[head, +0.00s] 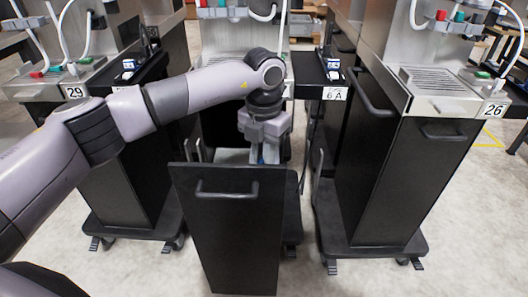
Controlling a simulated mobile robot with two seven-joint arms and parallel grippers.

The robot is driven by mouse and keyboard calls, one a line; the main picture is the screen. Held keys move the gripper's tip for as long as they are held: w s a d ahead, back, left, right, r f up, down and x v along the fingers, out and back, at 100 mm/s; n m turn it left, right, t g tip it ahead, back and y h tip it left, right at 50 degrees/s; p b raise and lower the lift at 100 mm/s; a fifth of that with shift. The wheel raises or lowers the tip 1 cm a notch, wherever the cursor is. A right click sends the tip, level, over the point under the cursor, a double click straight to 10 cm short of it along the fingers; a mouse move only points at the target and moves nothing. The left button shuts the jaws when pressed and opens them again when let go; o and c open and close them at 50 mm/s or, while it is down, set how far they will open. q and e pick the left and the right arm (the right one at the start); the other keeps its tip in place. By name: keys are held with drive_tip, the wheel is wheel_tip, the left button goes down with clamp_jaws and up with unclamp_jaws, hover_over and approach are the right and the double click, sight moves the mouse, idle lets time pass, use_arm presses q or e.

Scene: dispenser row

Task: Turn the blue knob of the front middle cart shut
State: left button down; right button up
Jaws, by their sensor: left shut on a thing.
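The front middle cart (235,240) is black, and its front panel with a bar handle (227,188) stands pulled out toward me. My left gripper (266,155) points down just behind the top edge of this panel. My right gripper is not in view.
Cart 29 (125,190) stands to the left and cart 26 (400,180) to the right, both with wheeled bases. A black shelf with a 6 A label (334,94) juts out right of my left wrist. The pale floor in front is clear.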

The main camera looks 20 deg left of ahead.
use_arm(q)
drive_tip(key=m, duration=1.1)
drive_tip(key=shift+m, duration=0.4)
idle(0.3)
drive_tip(key=c, duration=1.1)
unclamp_jaws()
drive_tip(key=shift+r, duration=3.6)
drive_tip(key=shift+d, duration=0.1)
